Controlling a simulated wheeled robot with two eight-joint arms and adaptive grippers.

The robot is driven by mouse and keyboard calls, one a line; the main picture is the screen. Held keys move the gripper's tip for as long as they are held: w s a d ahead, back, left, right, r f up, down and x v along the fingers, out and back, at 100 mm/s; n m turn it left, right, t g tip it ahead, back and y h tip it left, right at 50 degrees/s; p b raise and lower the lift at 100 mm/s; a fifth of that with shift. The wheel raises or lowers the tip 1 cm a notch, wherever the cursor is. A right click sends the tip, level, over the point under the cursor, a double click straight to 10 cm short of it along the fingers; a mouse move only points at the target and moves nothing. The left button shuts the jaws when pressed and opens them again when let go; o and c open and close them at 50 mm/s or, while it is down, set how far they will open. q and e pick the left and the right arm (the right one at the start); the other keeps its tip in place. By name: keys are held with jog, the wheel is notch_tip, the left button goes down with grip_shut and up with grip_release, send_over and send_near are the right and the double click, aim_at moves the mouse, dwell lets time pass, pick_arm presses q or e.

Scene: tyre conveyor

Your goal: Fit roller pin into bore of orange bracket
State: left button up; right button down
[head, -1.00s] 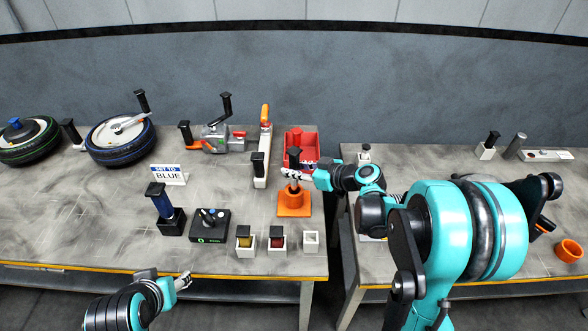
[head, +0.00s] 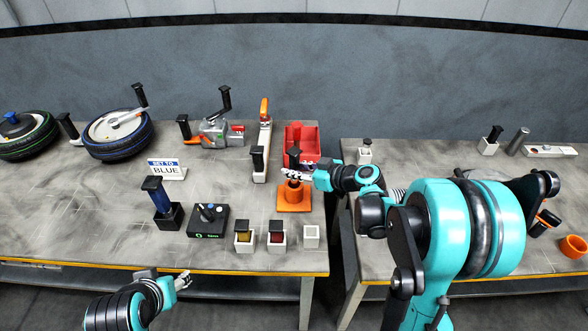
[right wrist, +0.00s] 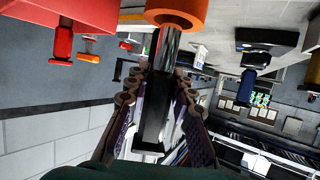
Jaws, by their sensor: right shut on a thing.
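The orange bracket (head: 294,201) stands on the right part of the left table, its round collar facing up. My right gripper (head: 298,174) is just above it, shut on the roller pin (head: 294,152), whose black handle sticks up above the fingers. In the right wrist view the fingers (right wrist: 152,110) grip the black handle, and the pin's shiny metal shaft (right wrist: 165,50) meets the orange collar (right wrist: 176,12). How deep the shaft sits in the bore is hidden. My left gripper (head: 183,281) is low at the table's front, apart from everything; its finger opening is unclear.
A red bin (head: 301,139) stands close behind the bracket. An orange-handled lever (head: 264,130) is to its left. Small white holders (head: 277,243) line the front edge, beside a black control box (head: 208,220). A gap separates the left table from the right one.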

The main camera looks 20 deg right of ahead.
jog(key=shift+f+b, duration=1.65)
jog(key=shift+f, duration=0.35)
jog(key=c, duration=1.2)
grip_release()
jog(key=shift+r, duration=0.1)
jog(key=v, duration=1.2)
jog(key=s+a+f+m+g+h, duration=0.3)
jog(key=s+a+m+g+h, duration=0.1)
jog(key=s+a, duration=0.4)
jog(key=s+m+h, duration=0.1)
jog(key=s, duration=0.2)
jog(key=s+d+m+h, duration=0.1)
jog(key=s+h, duration=0.1)
jog(key=s, duration=0.1)
jog(key=s+f+m+h, duration=0.1)
jog(key=s, duration=0.2)
jog(key=shift+d+m, duration=0.15)
jog(key=shift+m, duration=0.15)
